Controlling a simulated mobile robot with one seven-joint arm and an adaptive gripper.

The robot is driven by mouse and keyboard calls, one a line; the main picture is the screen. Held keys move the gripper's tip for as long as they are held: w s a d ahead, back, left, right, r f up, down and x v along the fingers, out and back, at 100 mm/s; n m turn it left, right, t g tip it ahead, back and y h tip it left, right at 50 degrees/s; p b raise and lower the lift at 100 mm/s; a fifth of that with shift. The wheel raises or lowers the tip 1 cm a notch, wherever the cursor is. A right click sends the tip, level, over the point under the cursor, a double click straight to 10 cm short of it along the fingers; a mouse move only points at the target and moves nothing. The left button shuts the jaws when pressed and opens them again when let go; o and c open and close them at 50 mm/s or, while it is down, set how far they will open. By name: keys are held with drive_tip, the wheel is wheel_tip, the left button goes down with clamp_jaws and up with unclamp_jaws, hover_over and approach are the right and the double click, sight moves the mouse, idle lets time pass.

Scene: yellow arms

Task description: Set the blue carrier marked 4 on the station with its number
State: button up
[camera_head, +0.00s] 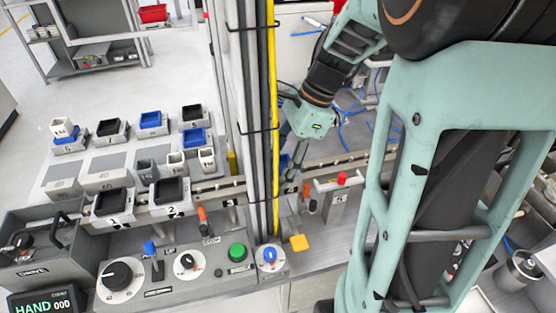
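Three blue carriers show on the pale stations at the left: one at the back middle (150,119), one further right and nearer (193,137), and one at the far left (72,137) with a white cup-like part on it. I cannot read a 4 on any of them. Labels 1 and 2 show on the front stations, the station marked 1 (113,220) and the station marked 2 (172,211), which hold black carriers. My gripper (296,154) is small and partly hidden beyond the vertical posts, right of the stations and apart from the carriers. Its fingers are unclear.
A control panel (165,275) with knobs, levers and a green button lies in front. Dark vertical posts with a yellow line (272,120) stand between my gripper and the stations. A red-topped button box (336,190) stands to the right. Shelving (95,50) is at the back left.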

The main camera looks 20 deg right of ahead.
drive_tip(key=o, duration=1.5)
drive_tip(key=shift+r, duration=0.1)
drive_tip(key=shift+r+p, duration=3.4)
drive_tip(key=shift+r, duration=0.1)
drive_tip(key=shift+s+f, duration=0.1)
